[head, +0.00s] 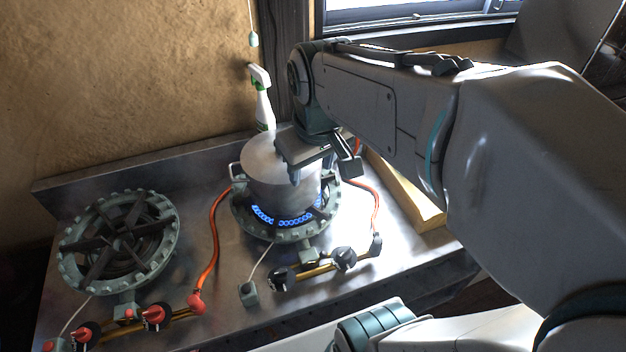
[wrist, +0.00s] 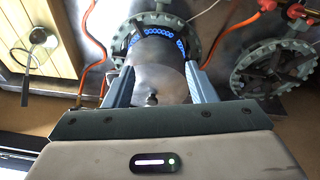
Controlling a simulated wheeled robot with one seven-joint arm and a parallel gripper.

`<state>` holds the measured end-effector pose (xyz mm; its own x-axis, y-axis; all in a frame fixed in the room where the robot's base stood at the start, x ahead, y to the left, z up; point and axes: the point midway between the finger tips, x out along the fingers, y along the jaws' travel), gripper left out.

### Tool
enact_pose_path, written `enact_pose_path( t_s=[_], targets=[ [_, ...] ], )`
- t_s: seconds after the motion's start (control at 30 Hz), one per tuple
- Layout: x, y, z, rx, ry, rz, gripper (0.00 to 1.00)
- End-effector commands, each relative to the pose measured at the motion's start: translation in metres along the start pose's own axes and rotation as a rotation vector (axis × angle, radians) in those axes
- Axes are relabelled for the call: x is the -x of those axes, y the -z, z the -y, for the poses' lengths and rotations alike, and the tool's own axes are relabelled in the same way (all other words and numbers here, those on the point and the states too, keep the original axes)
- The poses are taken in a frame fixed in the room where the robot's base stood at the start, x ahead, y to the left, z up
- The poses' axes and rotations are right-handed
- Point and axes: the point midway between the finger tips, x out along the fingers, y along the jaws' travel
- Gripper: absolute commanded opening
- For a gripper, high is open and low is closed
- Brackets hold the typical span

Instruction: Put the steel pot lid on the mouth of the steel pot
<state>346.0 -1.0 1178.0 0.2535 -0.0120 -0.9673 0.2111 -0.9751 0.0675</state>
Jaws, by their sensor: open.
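The steel pot (head: 285,195) stands upright on the lit right-hand burner. The steel pot lid (head: 268,152) appears to lie across the pot's mouth; its exact seating is partly hidden by my gripper. In the wrist view the lid (wrist: 165,84) shows its small dark knob between my fingers, with the pot wall (wrist: 155,58) beyond it. My gripper (head: 322,172) is open over the right side of the pot, near the lid. The wrist view shows its two fingers (wrist: 160,75) spread apart on either side of the knob, with nothing clamped between them.
Blue flames (head: 282,219) burn under the pot. A spray bottle (head: 264,108) stands behind it. An unlit burner (head: 118,242) is at left, with orange hoses between. A wooden board (head: 410,190) lies at right. The wall rises behind the steel counter (head: 190,178).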

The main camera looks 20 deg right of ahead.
Motion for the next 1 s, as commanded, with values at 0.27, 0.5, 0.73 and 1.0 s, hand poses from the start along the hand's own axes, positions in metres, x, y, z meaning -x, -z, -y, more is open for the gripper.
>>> enact_pose_path(
  t_s=[0.27,0.5,0.73,1.0],
  targets=[
    [-0.016,-0.058,0.015,-0.200,0.001,-0.061,0.51],
    [-0.018,-0.063,0.016,-0.220,0.003,-0.065,0.51],
    [-0.018,-0.062,0.016,-0.218,0.003,-0.065,0.51],
    [-0.018,-0.062,0.016,-0.217,0.002,-0.064,0.51]
  ],
)
